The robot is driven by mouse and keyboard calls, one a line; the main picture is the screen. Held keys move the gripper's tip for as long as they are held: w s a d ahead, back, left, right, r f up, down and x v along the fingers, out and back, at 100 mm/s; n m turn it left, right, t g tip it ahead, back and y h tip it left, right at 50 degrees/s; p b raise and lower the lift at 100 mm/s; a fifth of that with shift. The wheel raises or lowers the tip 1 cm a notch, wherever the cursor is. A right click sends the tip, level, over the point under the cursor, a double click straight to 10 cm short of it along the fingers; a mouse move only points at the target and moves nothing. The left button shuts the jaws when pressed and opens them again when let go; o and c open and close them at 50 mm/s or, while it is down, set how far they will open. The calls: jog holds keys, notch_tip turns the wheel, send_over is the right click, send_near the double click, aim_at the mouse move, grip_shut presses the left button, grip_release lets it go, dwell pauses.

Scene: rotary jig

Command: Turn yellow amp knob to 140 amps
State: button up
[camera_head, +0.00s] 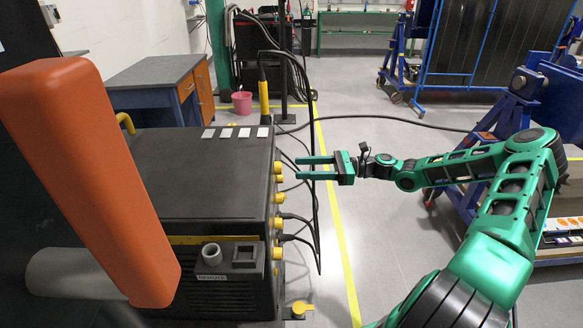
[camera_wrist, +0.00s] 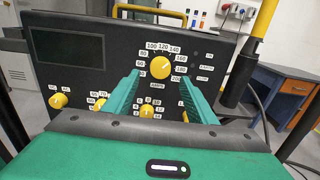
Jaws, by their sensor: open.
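The yellow amp knob (camera_wrist: 161,67) is on the dark front panel of the welding machine, with a ring of number labels around it and an "AMPS" label below. The 140 label (camera_wrist: 174,50) is at its upper right. I cannot tell for sure which number the knob points at. My gripper (camera_wrist: 161,76) is open, its green fingers on the left and right of the knob in the wrist view, with nothing held. In the head view my gripper (camera_head: 298,168) is level with the machine (camera_head: 200,170), to the right of its knob side; contact with the knob cannot be made out.
Smaller yellow knobs (camera_wrist: 58,101) sit lower on the panel. Black cables (camera_head: 312,235) hang along the machine's right side, close to my fingers. An orange block (camera_head: 85,170) fills the left foreground. Open floor (camera_head: 385,235) lies right of the yellow line.

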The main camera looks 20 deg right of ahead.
aim_at(278, 168)
jog(key=shift+x, duration=2.8)
jog(key=c, duration=1)
jog(key=shift+n, duration=1)
jog(key=shift+c, duration=0.2)
jog(key=o, duration=1)
jog(key=shift+o, duration=0.2)
jog(key=shift+d, duration=0.1)
